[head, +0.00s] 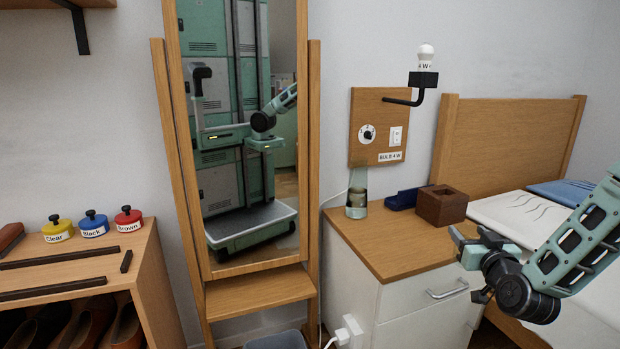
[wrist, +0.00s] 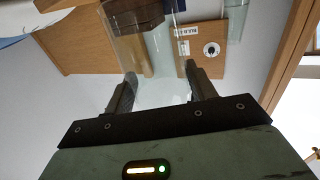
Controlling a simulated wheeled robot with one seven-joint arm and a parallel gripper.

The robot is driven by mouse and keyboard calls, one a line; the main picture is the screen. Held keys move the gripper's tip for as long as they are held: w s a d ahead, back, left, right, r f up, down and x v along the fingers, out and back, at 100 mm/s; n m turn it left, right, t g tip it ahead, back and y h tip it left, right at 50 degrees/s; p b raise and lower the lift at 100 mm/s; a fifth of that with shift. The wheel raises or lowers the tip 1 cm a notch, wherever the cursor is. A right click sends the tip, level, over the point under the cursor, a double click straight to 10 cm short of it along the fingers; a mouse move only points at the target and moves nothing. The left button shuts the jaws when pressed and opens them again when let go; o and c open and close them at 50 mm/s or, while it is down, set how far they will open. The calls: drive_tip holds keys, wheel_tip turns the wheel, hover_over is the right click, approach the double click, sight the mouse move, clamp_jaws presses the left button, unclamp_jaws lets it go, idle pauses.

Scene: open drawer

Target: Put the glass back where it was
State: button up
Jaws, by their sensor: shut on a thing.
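My gripper (head: 474,241) is in front of the bedside cabinet, near its right front edge. It is shut on a clear drinking glass (wrist: 158,88), which shows between the two fingers in the wrist view. The glass is hard to make out in the head view. A clear glass vessel (head: 357,199) with something dark low inside stands at the cabinet's back left corner. The cabinet's wooden top (head: 385,245) is bare at the front and middle.
A brown box (head: 441,205) and a dark blue case (head: 405,199) stand at the back of the cabinet. A bulb panel (head: 378,127) hangs above. The bed (head: 505,215) is at right, a tall mirror (head: 245,130) at left.

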sight(453, 257)
drive_tip(key=shift+y, duration=0.3)
drive_tip(key=a+f, duration=0.1)
drive_tip(key=s+a+f, duration=0.1)
drive_tip(key=a+f, duration=0.1)
drive_tip(key=s+a+f, duration=0.1)
drive_tip(key=shift+a+f, duration=0.15)
drive_tip(key=shift+f, duration=0.25)
drive_tip(key=shift+s+a+r+p, duration=0.1)
drive_tip(key=shift+s+p, duration=0.1)
drive_tip(key=shift+p, duration=0.45)
drive_tip(key=s+r+p, duration=1.5)
drive_tip(key=p, duration=1.6)
drive_tip(key=shift+s+a+r, duration=0.15)
drive_tip(key=shift+s+r, duration=0.1)
